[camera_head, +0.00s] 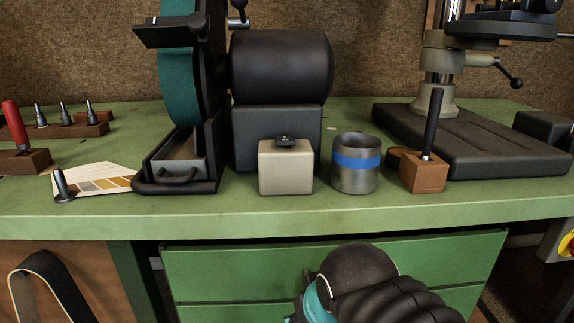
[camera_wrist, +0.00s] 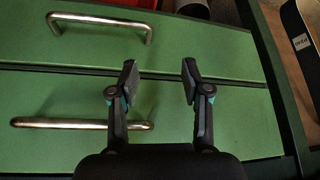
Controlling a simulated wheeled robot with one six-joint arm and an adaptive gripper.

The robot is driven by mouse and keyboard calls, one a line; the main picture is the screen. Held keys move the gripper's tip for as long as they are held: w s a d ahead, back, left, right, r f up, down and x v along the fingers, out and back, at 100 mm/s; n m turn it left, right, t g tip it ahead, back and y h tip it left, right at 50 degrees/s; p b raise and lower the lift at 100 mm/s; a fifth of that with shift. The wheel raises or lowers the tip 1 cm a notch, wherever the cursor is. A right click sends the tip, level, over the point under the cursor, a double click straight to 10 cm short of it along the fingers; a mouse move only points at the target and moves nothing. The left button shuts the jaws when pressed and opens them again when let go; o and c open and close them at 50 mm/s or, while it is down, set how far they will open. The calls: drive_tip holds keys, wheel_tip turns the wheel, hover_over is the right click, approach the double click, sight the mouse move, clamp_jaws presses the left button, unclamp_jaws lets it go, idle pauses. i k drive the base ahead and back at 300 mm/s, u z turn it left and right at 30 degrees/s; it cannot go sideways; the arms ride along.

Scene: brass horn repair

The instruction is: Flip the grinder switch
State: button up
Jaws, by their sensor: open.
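The belt grinder stands on the green bench, with a teal belt (camera_head: 178,75) and a black motor (camera_head: 281,66). A cream switch box (camera_head: 286,168) sits in front of the motor, with a small dark switch (camera_head: 286,141) on its top. I cannot tell which way the switch is set. My gripper (camera_wrist: 158,78) is open and empty in the wrist view, in front of the green drawer fronts. In the head view only my dark arm shows, low in front of the drawers and below the bench top; the fingers are hidden there. The switch is not recognisable in the wrist view.
A grey cup with a blue band (camera_head: 356,163) stands right of the switch box, then a wooden block (camera_head: 424,172) with a dark upright rod. A grey drawer tray (camera_head: 178,165) is to its left. Drawer handles (camera_wrist: 98,24) stick out near my gripper.

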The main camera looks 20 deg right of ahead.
sight(281, 141)
drive_tip(key=z, duration=1.3)
drive_tip(key=k, duration=0.85)
drive_tip(key=u, duration=1.35)
